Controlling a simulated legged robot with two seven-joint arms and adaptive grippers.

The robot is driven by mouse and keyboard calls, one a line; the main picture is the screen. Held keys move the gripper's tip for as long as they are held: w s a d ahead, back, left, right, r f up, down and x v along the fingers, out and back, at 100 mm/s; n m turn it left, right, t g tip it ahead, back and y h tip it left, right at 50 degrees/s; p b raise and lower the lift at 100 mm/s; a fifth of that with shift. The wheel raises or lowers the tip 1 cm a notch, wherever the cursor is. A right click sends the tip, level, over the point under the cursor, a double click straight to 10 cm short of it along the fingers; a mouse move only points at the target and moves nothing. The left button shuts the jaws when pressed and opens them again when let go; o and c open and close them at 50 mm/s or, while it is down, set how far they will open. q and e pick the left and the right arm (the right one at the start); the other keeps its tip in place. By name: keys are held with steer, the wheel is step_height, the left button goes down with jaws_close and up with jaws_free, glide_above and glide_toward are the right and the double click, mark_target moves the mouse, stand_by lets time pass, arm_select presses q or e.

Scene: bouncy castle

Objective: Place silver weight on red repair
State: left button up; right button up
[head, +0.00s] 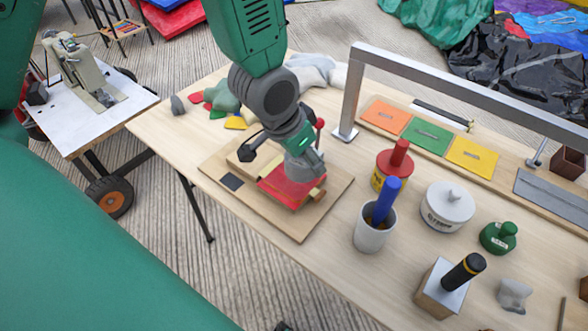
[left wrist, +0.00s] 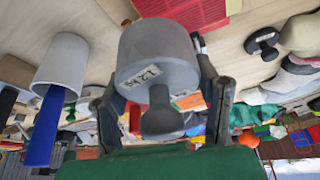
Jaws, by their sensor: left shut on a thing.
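The silver weight (left wrist: 158,60), a grey cylinder with a knob and a "1.2 kg" label, is between the fingers of my left gripper (left wrist: 165,105). In the head view my left gripper (head: 296,142) is above the red repair patch (head: 285,187), and part of the weight (head: 304,166) shows below it. The red patch lies on a wooden board (head: 320,205) on the table. The red patch also shows behind the weight in the left wrist view (left wrist: 190,10). I cannot tell whether the weight touches the patch. My right gripper is not in view.
A metal frame (head: 450,82) spans orange, green and yellow patches. Grey stones and coloured scraps lie behind the board.

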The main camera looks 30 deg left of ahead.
arm_select(q)
steer(key=w+a+r+m+h, duration=0.1)
steer(key=w+a+r+m, duration=0.1)
steer(key=a+r+m, duration=0.15)
steer(key=shift+n, duration=0.35)
step_height(320, 180, down, 7)
steer(key=shift+r+b, duration=0.15)
steer(key=shift+b, duration=0.15)
steer(key=shift+f+b, duration=0.4)
steer(key=shift+f, duration=1.45)
steer(key=shift+f, duration=0.1)
steer(key=o, duration=1.7)
steer(key=shift+c, duration=0.2)
